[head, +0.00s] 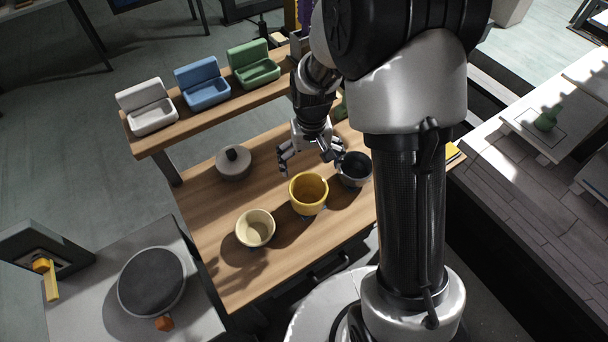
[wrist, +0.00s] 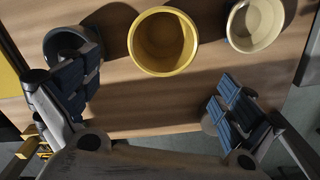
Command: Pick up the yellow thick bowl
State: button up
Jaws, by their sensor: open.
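The yellow thick bowl (head: 308,205) stands upright on the wooden table, between a cream bowl (head: 255,228) on the left and a dark bowl (head: 354,169) on the right. My gripper (head: 308,158) is open and empty, above the table and behind the yellow bowl. In the wrist view the yellow bowl (wrist: 163,42) is at the top middle, beyond the open fingers (wrist: 160,98) and apart from them. The left finger partly covers the dark bowl in that view. The cream bowl (wrist: 255,22) is at the top right there.
A raised shelf (head: 205,105) behind holds white, blue and green open boxes. The table left of the cream bowl is clear.

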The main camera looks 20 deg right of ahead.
jog(key=b, duration=0.3)
send_over(308, 202)
notch_tip(308, 202, down, 12)
jog(key=shift+d+f, duration=0.1)
jog(key=shift+d, duration=0.05)
jog(key=f+b, duration=0.2)
jog(key=f, duration=0.3)
jog(key=shift+a+f, duration=0.1)
jog(key=shift+a, duration=0.1)
jog(key=shift+s, duration=0.1)
jog(key=c, duration=1.2)
